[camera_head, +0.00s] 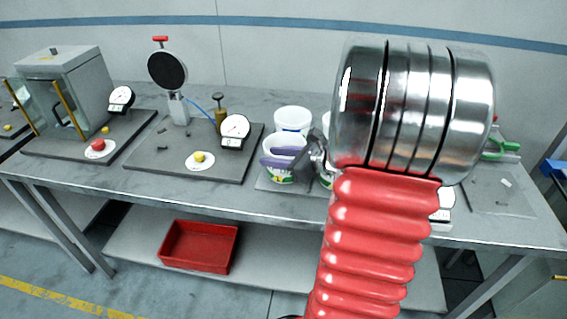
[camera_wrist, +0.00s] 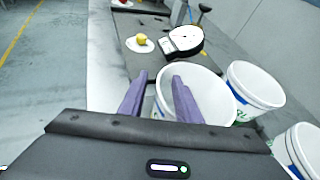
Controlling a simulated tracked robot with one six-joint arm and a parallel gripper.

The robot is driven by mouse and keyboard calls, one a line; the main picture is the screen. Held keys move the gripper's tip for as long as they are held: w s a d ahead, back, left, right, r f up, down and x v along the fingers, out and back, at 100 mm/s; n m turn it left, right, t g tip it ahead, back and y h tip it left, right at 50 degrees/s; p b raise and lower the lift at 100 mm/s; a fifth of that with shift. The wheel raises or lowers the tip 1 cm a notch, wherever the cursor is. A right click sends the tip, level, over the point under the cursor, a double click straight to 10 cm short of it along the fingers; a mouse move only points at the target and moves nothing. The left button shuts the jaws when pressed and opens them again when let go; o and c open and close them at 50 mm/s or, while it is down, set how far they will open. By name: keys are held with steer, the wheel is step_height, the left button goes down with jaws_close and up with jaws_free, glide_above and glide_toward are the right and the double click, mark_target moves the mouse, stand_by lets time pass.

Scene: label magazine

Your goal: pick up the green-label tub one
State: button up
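A white tub with a green label (camera_head: 279,178) stands on a grey board on the bench in the head view, partly hidden by my gripper (camera_head: 268,156). The open top of the nearest tub (camera_wrist: 208,86) shows in the wrist view. My gripper (camera_wrist: 159,74) has two purple fingers spread apart at this tub's near rim. One finger looks to be outside the wall and the other over the opening. Whether either touches is unclear. A second white tub (camera_head: 292,120) stands behind, its label colour unclear. A third tub (camera_head: 326,180) is mostly hidden by my arm.
Two more tubs (camera_wrist: 256,86) (camera_wrist: 302,148) stand to the right in the wrist view. A white dial gauge (camera_head: 235,131) and a yellow piece on a white disc (camera_head: 200,161) lie left of the tubs. A red bin (camera_head: 199,246) sits on the lower shelf.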

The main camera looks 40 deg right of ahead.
steer(key=shift+c, duration=0.4)
jaws_close()
stand_by(0.5)
